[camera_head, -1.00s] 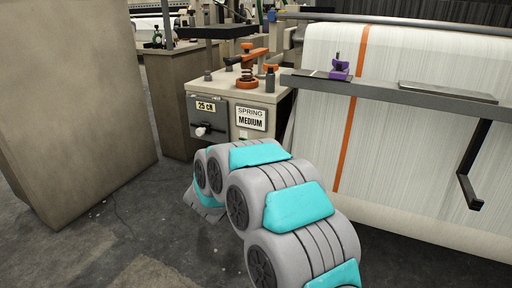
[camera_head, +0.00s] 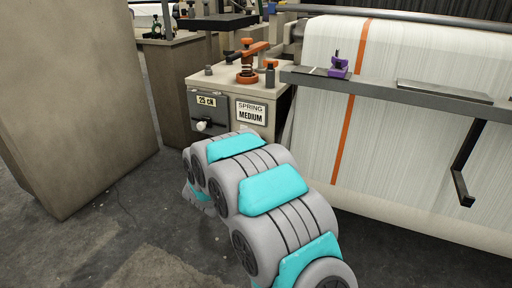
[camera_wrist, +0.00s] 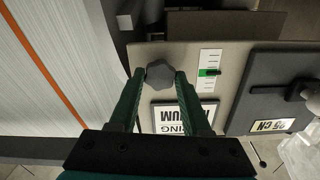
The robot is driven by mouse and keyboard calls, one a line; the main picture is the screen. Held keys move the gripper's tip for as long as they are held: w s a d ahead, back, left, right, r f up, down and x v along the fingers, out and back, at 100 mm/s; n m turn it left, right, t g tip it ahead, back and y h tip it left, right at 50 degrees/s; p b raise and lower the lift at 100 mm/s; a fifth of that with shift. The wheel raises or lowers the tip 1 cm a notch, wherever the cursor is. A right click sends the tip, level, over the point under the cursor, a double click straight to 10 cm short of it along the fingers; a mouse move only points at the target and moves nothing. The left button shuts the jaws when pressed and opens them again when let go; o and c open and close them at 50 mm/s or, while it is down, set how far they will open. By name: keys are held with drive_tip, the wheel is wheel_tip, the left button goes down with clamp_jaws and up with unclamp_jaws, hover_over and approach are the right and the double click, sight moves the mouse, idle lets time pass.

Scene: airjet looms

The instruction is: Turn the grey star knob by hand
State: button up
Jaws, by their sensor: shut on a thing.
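The grey star knob (camera_wrist: 160,73) sits on a beige panel, near the upper middle of the wrist view. My gripper (camera_wrist: 160,76) has its two green fingers on either side of the knob, shut on it. The wrist view is upside down, so the SPRING MEDIUM label (camera_wrist: 172,116) shows inverted between the fingers. In the head view my grey and cyan arm reaches toward the beige box (camera_head: 268,92). The knob and my gripper are hidden there behind the arm.
A green-marked scale (camera_wrist: 209,73) and a dark plate with a lever (camera_wrist: 272,90) lie right of the knob in the wrist view. The large white warp beam (camera_head: 415,150) stands right of the box. A beige cabinet (camera_head: 70,110) stands at left, with open floor between.

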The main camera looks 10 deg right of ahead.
drive_tip(key=o, duration=1.1)
drive_tip(key=shift+v, duration=2.95)
drive_tip(key=shift+s+a, duration=0.1)
